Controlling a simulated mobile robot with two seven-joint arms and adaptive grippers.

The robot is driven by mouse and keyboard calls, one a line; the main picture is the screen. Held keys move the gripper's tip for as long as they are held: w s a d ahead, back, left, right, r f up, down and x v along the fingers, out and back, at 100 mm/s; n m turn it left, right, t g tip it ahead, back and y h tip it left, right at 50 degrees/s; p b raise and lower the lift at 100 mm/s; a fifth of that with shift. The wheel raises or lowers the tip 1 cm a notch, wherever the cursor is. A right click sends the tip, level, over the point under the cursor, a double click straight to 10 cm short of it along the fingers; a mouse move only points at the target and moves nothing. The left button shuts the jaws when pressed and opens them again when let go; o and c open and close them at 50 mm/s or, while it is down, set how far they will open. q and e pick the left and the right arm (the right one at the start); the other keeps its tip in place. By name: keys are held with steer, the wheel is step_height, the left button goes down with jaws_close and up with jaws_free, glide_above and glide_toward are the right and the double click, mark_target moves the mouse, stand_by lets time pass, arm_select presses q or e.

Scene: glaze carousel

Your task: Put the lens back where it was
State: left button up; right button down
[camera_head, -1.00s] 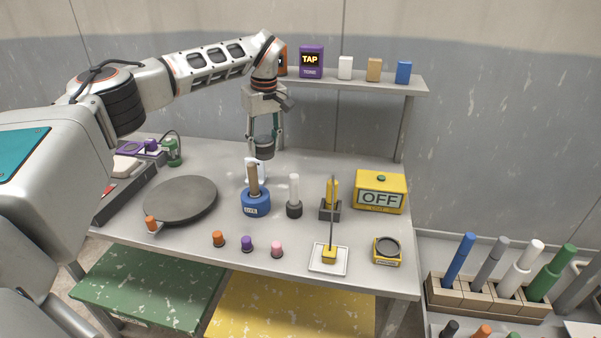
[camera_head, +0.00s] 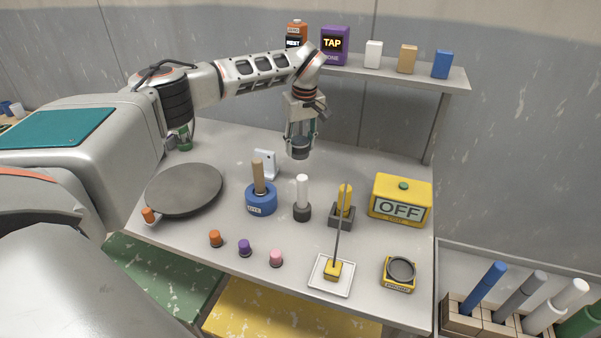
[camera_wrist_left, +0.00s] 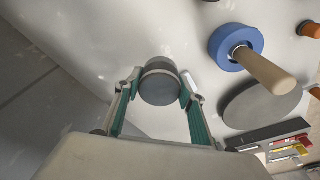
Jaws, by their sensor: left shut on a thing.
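My left gripper (camera_head: 300,140) is shut on a short dark grey cylinder (camera_head: 300,150), which appears to be the lens. It is held above the back of the grey table. The left wrist view shows the same cylinder (camera_wrist_left: 160,85) between the fingertips (camera_wrist_left: 160,88), with a lighter band at its far end. A small white stand (camera_head: 265,164) is on the table, to the left of and below the held cylinder in the head view. A yellow block with a dark round ring (camera_head: 399,271) sits at the table's front right. My right gripper is not in view.
A blue holder with a wooden handle (camera_head: 261,200), a white-handled tool (camera_head: 302,198) and a yellow-handled tool (camera_head: 342,208) stand mid-table. The dark turntable (camera_head: 184,190) is at left, the yellow OFF box (camera_head: 400,200) at right. A shelf (camera_head: 440,73) runs behind.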

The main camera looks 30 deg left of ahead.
arm_select(q)
step_height(320, 180, down, 11)
steer(key=shift+r+p, duration=0.1)
steer(key=shift+p, duration=0.2)
steer(key=o, duration=1.3)
steer(key=r, duration=0.4)
steer(key=d+r, duration=0.1)
steer(key=r, duration=0.3)
steer(key=r+b, duration=0.1)
steer(key=r, duration=0.3)
steer(key=shift+s+d, duration=0.3)
steer(key=shift+s, duration=0.1)
